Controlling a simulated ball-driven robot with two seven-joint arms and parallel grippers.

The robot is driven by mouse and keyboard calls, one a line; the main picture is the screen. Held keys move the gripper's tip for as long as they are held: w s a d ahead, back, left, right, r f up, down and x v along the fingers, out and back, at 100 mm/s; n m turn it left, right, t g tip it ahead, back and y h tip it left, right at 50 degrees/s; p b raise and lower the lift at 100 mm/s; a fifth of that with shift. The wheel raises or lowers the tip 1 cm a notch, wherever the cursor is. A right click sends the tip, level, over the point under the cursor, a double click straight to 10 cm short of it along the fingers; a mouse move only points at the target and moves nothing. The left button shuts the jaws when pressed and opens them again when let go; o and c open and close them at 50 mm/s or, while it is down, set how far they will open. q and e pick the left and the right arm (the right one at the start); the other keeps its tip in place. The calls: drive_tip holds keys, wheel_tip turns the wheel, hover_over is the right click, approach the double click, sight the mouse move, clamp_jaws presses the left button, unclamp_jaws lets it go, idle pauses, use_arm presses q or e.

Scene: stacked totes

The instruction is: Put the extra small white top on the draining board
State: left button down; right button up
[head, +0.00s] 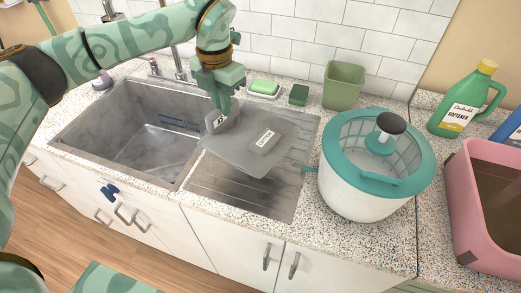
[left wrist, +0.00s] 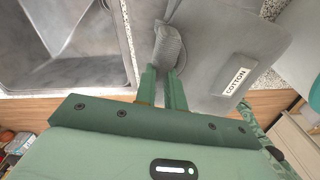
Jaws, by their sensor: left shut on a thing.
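My left gripper (head: 222,112) is shut on the edge of a folded top (head: 245,148), which looks light grey in this light. A tag at the gripped end in the head view appears to read XS. A second label reads COTTON in the left wrist view, where the top (left wrist: 225,50) spreads out beyond the fingers (left wrist: 163,85). The top hangs flat and slightly tilted over the ribbed steel draining board (head: 230,200), with a dark shadow beneath it. It appears raised above the board. My right gripper is not in view.
The empty sink basin (head: 140,125) lies left of the board. A teal-and-white spinner tub (head: 365,185) stands close on the right. A softener bottle (head: 464,105) and pink tub (head: 480,215) are far right.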

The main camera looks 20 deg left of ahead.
sight(224, 123)
use_arm(q)
drive_tip(key=shift+w+a+f+n, duration=0.15)
drive_tip(key=shift+w+f+n, duration=0.15)
drive_tip(key=shift+n, duration=0.7)
drive_tip(key=shift+w+f+n, duration=0.15)
drive_tip(key=shift+n, duration=0.25)
wheel_tip(224, 123, down, 6)
drive_tip(key=shift+a+f+b, duration=0.1)
drive_tip(key=shift+f+b, duration=0.1)
drive_tip(key=shift+b, duration=0.65)
wheel_tip(224, 123, down, 3)
drive_tip(key=shift+r+b, duration=0.2)
drive_tip(key=shift+b, duration=0.15)
drive_tip(key=shift+f, duration=0.3)
drive_tip(key=shift+f, duration=0.1)
drive_tip(key=c, duration=1.5)
unclamp_jaws()
